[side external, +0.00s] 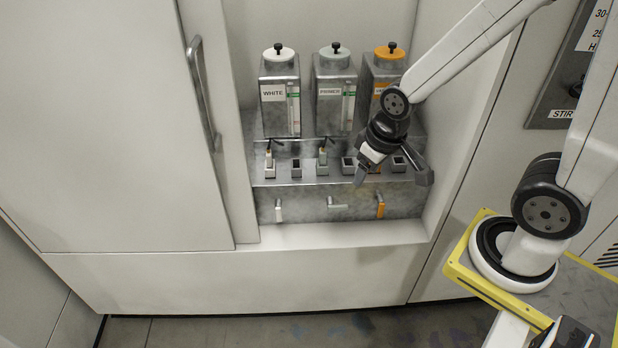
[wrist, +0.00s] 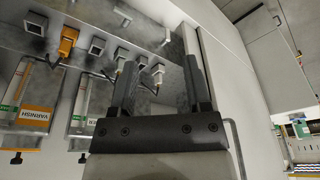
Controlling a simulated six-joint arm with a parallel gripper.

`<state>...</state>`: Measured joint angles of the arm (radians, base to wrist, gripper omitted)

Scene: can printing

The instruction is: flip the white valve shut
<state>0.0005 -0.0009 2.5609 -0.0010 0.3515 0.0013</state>
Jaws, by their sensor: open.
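On the front face below the tank labelled WHITE (side external: 279,100), a white lever (side external: 278,210) hangs straight down. A small white fitting (side external: 269,163) stands on the ledge above it, and a pale fitting (wrist: 158,73) shows between my fingers in the wrist view. I cannot tell which of the two white parts is the valve. My gripper (side external: 392,178) is open and empty in front of the ledge's right part, to the right of both in the side view. In the wrist view my gripper (wrist: 159,75) has its fingers wide apart.
A grey lever (side external: 335,202) points sideways and an orange lever (side external: 380,207) hangs down, right of the white one. The PRIMER tank (side external: 332,105) and orange-topped tank (side external: 387,72) stand behind the ledge. The recess has side walls; a door handle (side external: 203,95) projects at left.

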